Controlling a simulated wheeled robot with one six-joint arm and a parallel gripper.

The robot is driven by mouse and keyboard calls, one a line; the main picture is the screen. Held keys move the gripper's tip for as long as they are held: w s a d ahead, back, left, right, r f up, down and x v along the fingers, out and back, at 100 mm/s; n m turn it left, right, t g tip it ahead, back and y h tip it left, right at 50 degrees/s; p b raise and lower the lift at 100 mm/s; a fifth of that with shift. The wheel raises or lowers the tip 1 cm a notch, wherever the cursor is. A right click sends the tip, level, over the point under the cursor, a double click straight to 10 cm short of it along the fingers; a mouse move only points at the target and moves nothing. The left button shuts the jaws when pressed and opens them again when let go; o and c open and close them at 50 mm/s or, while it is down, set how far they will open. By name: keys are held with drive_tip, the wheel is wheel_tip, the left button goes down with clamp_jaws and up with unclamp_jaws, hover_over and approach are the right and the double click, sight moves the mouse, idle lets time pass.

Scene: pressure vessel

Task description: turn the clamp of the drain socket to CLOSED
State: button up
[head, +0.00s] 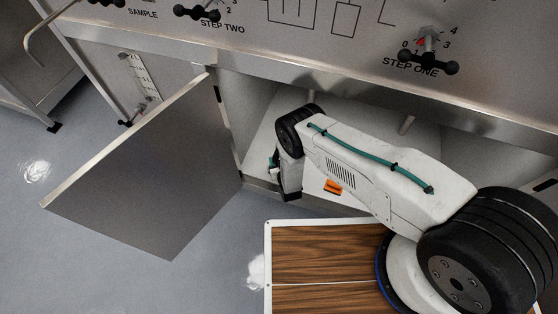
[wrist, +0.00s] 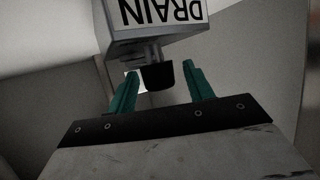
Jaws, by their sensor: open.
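In the wrist view the drain socket (wrist: 158,38) is a grey block, its DRAIN label upside down at the top. A short stem with a dark, blocky end piece (wrist: 158,76) comes out of it; this may be the clamp, and I see no CLOSED marking. My gripper (wrist: 161,72) is open, its green fingers on either side of the dark piece with gaps visible; whether they reach its depth is unclear. In the head view my gripper (head: 274,164) is inside the open cabinet, partly hidden by my wrist. The drain socket is hidden there.
An open cabinet door (head: 150,170) stands to the left of my arm. The panel's steel edge (head: 350,98) runs above the opening. Black-handled valves at STEP ONE (head: 428,66) and STEP TWO (head: 197,13) stick out above.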

drive_tip(key=c, duration=1)
drive_tip(key=shift+d+n, duration=0.1)
drive_tip(key=shift+n, duration=0.2)
drive_tip(key=shift+n+y, duration=0.3)
drive_tip(key=shift+y, duration=0.4)
drive_tip(key=shift+n+g+y, duration=0.4)
drive_tip(key=shift+n+y, duration=0.3)
drive_tip(key=shift+y, duration=0.1)
drive_tip(key=o, duration=1)
